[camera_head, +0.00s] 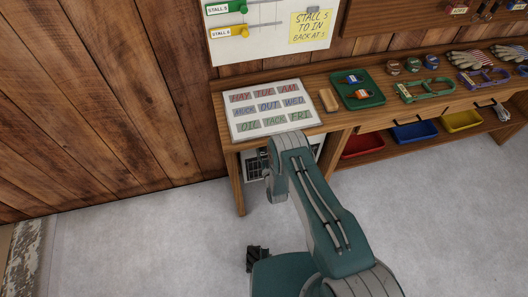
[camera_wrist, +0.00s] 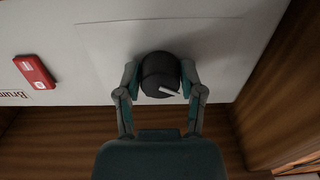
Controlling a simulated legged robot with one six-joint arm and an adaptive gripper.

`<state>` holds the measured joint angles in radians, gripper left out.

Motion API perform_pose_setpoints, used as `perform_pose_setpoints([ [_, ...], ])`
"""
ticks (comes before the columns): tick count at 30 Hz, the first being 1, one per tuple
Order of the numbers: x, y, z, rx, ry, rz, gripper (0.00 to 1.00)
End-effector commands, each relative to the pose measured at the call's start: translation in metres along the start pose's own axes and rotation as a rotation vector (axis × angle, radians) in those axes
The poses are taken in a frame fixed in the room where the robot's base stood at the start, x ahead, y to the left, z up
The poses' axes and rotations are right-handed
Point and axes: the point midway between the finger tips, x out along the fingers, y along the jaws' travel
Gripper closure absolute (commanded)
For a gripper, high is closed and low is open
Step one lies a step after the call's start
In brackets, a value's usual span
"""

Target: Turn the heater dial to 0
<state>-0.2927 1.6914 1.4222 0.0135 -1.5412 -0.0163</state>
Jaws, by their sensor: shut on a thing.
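The heater dial (camera_wrist: 159,70) is a round black knob on the heater's pale front panel (camera_wrist: 215,45) in the wrist view. A white pointer line on it slants right and slightly down in the picture. No numbers are legible around it. My gripper (camera_wrist: 160,77) is shut on the dial, with one finger on each side. In the head view the heater (camera_head: 253,166) stands under the left end of the bench, largely hidden behind my arm. The dial and my fingertips cannot be made out there.
A red switch (camera_wrist: 35,71) sits left of the dial on the panel. The wooden bench (camera_head: 345,121) is above the heater, holding a word board (camera_head: 276,124), a green tray (camera_head: 371,98) and tack. Coloured bins (camera_head: 414,131) sit on the low shelf. Grey floor (camera_head: 130,240) is clear at left.

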Motion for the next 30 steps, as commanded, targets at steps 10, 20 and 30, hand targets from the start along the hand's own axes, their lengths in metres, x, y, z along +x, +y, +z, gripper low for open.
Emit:
perform_pose_setpoints([
  [10, 0.001, 0.000, -0.002, 0.000, 0.004, -0.001, 0.16],
  [20, -0.005, 0.000, 0.000, 0.001, 0.000, -0.001, 0.16],
  [30, -0.068, 0.000, 0.001, 0.000, -0.002, -0.001, 0.16],
])
